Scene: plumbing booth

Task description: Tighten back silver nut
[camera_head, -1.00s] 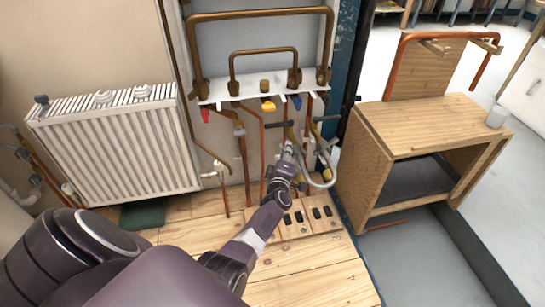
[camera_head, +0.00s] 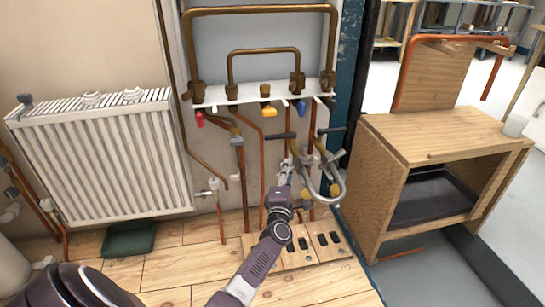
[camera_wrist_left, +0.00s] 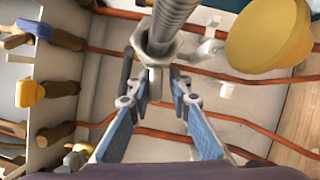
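A silver hex nut (camera_wrist_left: 156,50) sits at the end of a ribbed metal hose (camera_wrist_left: 175,15) in the left wrist view. A thin silver stem (camera_wrist_left: 155,85) runs on below it. My left gripper (camera_wrist_left: 153,88) has its blue-padded fingers apart, on either side of this stem, just below the nut; gaps show beside the stem, and contact with the nut cannot be seen. In the head view, my left gripper (camera_head: 286,172) is among the pipes beside the looped silver hose (camera_head: 325,192). The nut is too small to tell there. My right gripper is not in view.
Copper pipes (camera_head: 242,170) and a white shelf with brass fittings (camera_head: 265,92) surround the gripper. A black-handled valve (camera_head: 330,131) is close on the right. A white radiator (camera_head: 105,160) stands left, a wooden cabinet (camera_head: 375,190) right. A yellow disc (camera_wrist_left: 268,35) is near the nut.

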